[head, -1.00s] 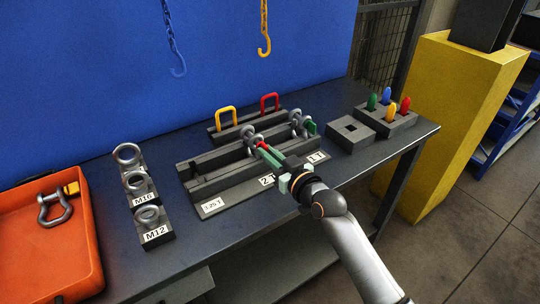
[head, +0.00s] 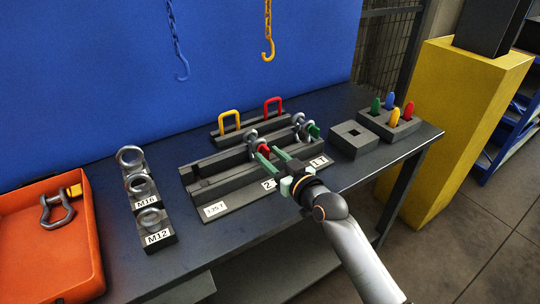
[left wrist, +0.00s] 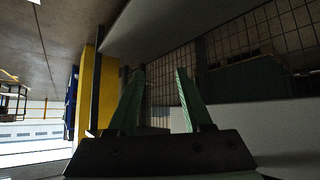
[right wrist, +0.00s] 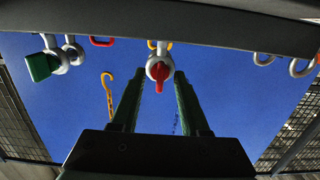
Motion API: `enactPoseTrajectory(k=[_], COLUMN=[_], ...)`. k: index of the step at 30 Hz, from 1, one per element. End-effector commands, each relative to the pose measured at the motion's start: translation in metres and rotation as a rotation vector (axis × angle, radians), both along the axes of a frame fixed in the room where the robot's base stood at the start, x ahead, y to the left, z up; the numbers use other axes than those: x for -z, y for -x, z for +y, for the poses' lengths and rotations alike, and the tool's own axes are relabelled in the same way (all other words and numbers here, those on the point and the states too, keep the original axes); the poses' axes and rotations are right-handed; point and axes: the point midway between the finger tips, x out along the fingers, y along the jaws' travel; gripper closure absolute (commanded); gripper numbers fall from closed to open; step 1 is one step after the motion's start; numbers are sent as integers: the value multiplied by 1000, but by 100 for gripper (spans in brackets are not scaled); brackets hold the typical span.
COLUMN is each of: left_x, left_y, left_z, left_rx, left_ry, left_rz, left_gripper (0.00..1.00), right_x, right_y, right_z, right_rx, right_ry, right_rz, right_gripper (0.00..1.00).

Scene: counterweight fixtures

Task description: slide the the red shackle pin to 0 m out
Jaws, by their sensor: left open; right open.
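The red shackle pin (head: 264,150) sits in a grey shackle (head: 250,135) on the dark slotted fixture, its red head facing me. In the right wrist view the red pin head (right wrist: 159,72) lies centred just beyond the fingertips. My right gripper (head: 268,151) is open, with its green fingers on either side of the line to the pin and apparently clear of it. The left gripper (left wrist: 159,72) shows only in its own wrist view, open and empty, away from the fixture.
A second shackle with a green pin (head: 313,130) stands right of the red one. Eye bolts (head: 130,156) stand to the left, beside an orange tray (head: 85,245). A block with coloured pegs (head: 388,125) is at the right. Yellow (head: 268,45) and blue hooks hang behind.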

Motion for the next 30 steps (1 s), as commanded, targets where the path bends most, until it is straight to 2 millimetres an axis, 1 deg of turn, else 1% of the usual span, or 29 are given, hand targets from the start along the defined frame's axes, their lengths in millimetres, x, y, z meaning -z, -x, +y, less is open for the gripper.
enactPoseTrajectory(k=[1, 6, 18, 22, 30], left_x=[-6, -21, -45, -48, -47], left_y=[0, 0, 0, 0, 0], left_z=[0, 0, 0, 0, 0], left_rx=[0, 0, 0, 0, 0], left_ry=[0, 0, 0, 0, 0], left_rz=[0, 0, 0, 0, 0], left_gripper=[50, 50, 50, 50, 50], right_x=[-3, -5, -8, -7, -6], right_y=[3, 18, 49, 54, 55], right_z=[-3, -13, -35, -39, -39], right_rx=[1, 0, 0, 0, -1], right_ry=[2, 2, 1, 0, 0], right_rz=[1, 2, 2, 0, 0], right_gripper=[55, 55, 55, 55, 55])
